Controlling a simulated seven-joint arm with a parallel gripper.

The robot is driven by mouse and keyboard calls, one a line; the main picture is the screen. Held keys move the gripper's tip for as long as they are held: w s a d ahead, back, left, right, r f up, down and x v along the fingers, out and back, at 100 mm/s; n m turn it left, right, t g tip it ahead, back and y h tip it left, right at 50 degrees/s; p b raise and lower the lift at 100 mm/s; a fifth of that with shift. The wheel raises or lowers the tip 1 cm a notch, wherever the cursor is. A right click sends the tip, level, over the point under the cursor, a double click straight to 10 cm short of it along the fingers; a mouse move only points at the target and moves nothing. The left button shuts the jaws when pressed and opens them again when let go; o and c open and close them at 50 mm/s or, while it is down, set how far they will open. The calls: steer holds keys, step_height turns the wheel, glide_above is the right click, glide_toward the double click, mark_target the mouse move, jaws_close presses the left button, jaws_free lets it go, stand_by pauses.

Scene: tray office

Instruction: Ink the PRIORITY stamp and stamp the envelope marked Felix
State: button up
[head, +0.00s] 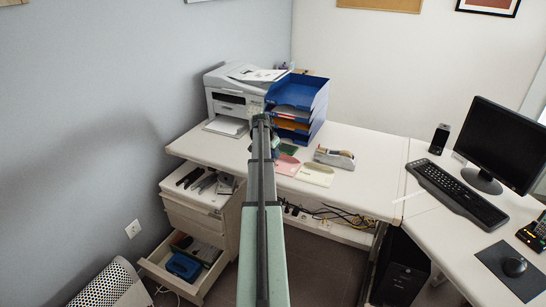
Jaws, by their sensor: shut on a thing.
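My gripper (274,144) is over the desk's back part, in front of the blue letter trays. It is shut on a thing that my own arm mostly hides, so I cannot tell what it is. A pink envelope (287,166) lies flat on the desk just in front of my gripper. A cream envelope (317,175) lies to its right, near the front edge. A small green item (289,149) lies behind the pink envelope, partly beside my gripper. The names on the envelopes are too small to read. I cannot make out the PRIORITY stamp or an ink pad for certain.
A printer (236,98) and stacked blue letter trays (301,94) stand at the back. A keyboard (457,193) and monitor (505,140) are further right. Drawers (190,250) stand open at lower left. The desk's middle right is clear.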

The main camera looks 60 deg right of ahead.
steer(key=shift+r, duration=1.65)
